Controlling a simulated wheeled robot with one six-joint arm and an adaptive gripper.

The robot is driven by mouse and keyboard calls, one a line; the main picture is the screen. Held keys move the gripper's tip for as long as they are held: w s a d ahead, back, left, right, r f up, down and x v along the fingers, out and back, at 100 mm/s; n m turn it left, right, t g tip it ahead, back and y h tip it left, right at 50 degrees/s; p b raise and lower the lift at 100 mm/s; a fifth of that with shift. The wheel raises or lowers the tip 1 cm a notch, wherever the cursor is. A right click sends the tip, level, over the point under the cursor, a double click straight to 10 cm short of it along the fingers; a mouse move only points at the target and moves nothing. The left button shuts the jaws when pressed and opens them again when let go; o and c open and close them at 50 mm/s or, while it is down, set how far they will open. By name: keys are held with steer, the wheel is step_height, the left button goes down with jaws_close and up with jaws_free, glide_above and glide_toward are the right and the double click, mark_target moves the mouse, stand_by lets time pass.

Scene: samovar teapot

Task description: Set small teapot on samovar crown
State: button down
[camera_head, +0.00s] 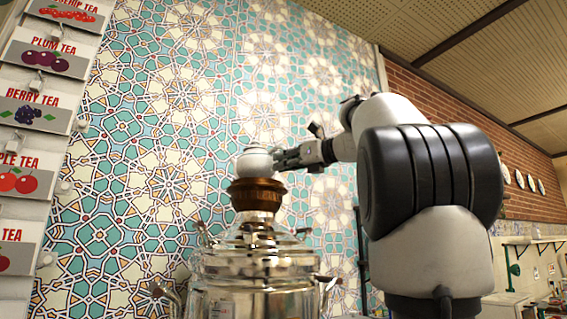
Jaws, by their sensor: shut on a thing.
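A small white teapot (255,162) shows at the top of the samovar, upright, over the brown crown (256,195). From this low angle its base appears to meet the crown's rim; I cannot tell whether it rests there or is held just above. The shiny metal samovar (256,268) stands below, its lower part cut off by the picture's edge. My gripper (281,158) reaches in from the right and is shut on the teapot at its right side. The fingertips and the grasped part are small and partly hidden.
A patterned tile wall (180,120) stands behind the samovar. Tea signs (35,110) hang at the left. Samovar handles (167,293) stick out at its sides. My arm fills much of the right side. The air left of the teapot is clear.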

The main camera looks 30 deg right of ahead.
steer(key=c, duration=1.4)
jaws_free()
steer(key=v, duration=1.2)
steer(key=shift+r, duration=0.1)
